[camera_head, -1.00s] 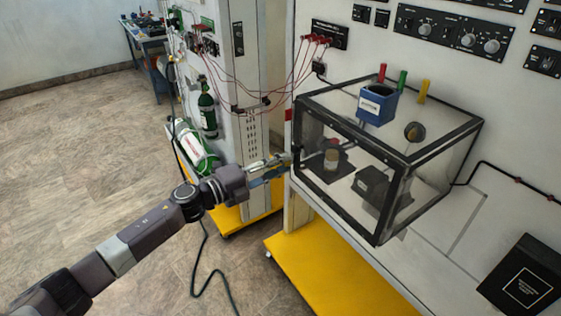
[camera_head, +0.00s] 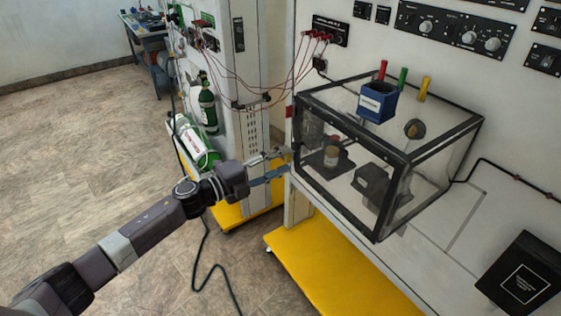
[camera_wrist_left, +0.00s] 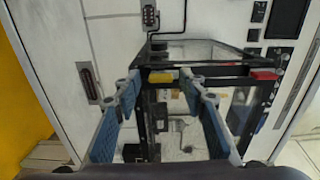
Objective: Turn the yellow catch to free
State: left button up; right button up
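The yellow catch (camera_wrist_left: 162,76) sits on the black frame of the clear box in the left wrist view. My left gripper (camera_wrist_left: 163,92) is open, and its two blue-padded fingers stand on either side of the catch in that picture. The catch appears between the fingertips and a little beyond them; I cannot tell whether they touch it. In the head view my left gripper (camera_head: 282,165) is at the left side of the clear box (camera_head: 378,230), its fingers apart. My right gripper is not in view.
A red block (camera_wrist_left: 264,75) sits farther right along the frame. A blue cup (camera_head: 377,104) stands on the box lid.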

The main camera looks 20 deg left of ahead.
pick_arm(q)
jog(key=v, duration=1.2)
dwell(0.6)
